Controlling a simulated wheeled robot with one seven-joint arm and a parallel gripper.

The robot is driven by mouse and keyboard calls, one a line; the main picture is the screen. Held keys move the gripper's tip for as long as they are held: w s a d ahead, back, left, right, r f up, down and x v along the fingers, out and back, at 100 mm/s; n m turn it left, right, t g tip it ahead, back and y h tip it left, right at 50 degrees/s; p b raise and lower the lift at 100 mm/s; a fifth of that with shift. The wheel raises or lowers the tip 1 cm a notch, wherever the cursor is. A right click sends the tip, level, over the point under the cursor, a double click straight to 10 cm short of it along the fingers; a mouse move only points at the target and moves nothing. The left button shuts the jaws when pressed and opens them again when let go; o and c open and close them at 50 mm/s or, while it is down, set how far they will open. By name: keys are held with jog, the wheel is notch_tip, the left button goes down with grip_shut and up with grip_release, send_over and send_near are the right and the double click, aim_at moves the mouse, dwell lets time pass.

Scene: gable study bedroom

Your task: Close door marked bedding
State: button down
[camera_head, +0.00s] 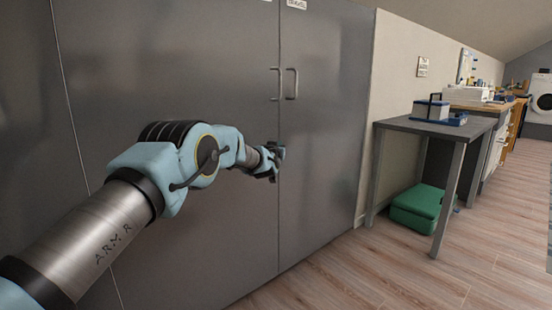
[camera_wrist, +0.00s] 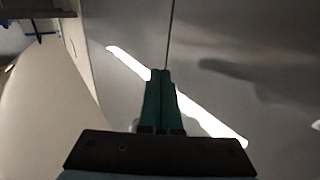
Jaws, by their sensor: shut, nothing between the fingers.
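Tall grey cabinet doors fill the left and middle of the head view. The right door (camera_head: 325,150) carries a label (camera_head: 297,4) at its top edge, too small and cropped to read, so I cannot tell which door is marked bedding. Its handle (camera_head: 292,84) is beside the seam, opposite the left door's handle (camera_head: 275,84). The left door (camera_head: 180,70) and right door look about flush. My gripper (camera_head: 275,166) is shut and empty at the seam, below the handles. In the wrist view its green fingers (camera_wrist: 160,76) point at the grey surface near the seam; contact is unclear.
A grey side table (camera_head: 440,126) with a blue-and-white box (camera_head: 431,110) stands to the right. A green case (camera_head: 417,207) lies on the floor under it. A counter and a white washing machine (camera_head: 541,94) are farther back. The wooden floor (camera_head: 330,270) ahead is clear.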

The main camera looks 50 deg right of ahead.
jog(key=s+a+p, duration=0.1)
jog(key=s, duration=0.9)
jog(key=shift+s+a, duration=0.15)
jog(key=shift+a, duration=0.25)
jog(key=shift+f, duration=0.1)
